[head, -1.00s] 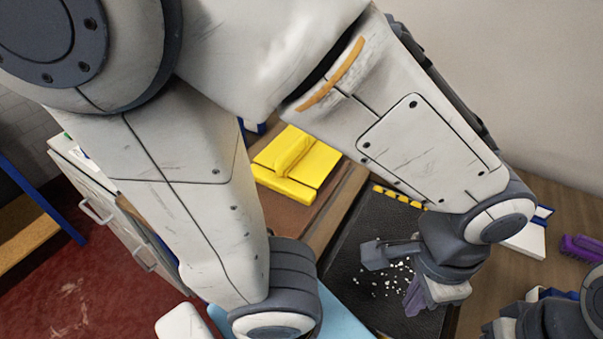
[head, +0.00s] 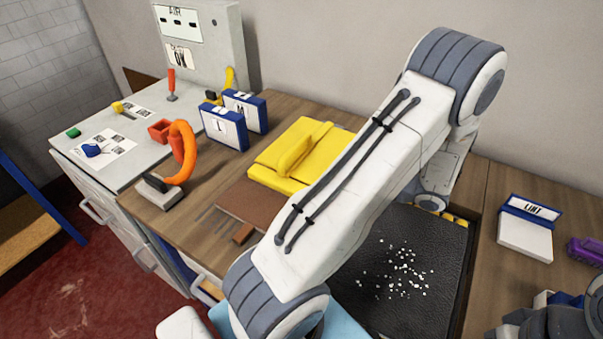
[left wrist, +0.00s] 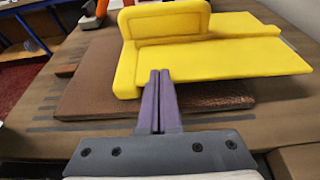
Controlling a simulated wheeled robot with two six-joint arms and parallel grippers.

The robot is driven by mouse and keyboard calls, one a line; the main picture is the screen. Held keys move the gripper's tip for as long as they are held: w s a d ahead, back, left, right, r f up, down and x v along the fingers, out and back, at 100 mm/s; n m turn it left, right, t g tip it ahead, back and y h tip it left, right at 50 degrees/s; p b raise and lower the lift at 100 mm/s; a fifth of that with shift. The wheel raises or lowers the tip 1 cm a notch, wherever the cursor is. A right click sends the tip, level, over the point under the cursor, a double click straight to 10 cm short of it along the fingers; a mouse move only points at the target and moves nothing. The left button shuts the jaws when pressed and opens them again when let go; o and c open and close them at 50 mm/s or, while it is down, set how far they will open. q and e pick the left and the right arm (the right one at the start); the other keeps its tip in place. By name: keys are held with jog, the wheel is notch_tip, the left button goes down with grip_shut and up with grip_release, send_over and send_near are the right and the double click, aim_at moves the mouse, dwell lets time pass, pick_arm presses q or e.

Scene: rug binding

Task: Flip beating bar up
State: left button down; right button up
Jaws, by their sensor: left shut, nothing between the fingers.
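A yellow piece (head: 298,158) lies on a brown board (head: 252,205) in the head view, with a flat plate and a raised upright flap. The left wrist view shows the flap (left wrist: 165,20) standing up behind the flat yellow part (left wrist: 220,57). I cannot tell if this is the beating bar. My left gripper (left wrist: 159,75) is shut and empty, its purple fingertips just in front of the yellow piece's near edge; contact cannot be told. In the head view my left arm hides this gripper. Part of my right gripper (head: 555,322) shows at the lower right corner; its fingers are unclear.
A black mat (head: 445,255) with white lint specks lies right of my arm. A LINT box (head: 526,232) and a purple brush (head: 586,250) stand farther right. An orange curved handle (head: 182,152) and blue-white boxes (head: 224,128) stand left of the board.

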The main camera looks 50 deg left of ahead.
aim_at(301, 179)
pick_arm(q)
jog(key=shift+a, duration=0.1)
jog(key=p+x, duration=0.1)
jog(key=x, duration=0.8)
jog(key=shift+s+a+f, duration=0.15)
jog(key=shift+a+f, duration=0.05)
jog(key=shift+a, duration=0.15)
jog(key=shift+r, duration=0.1)
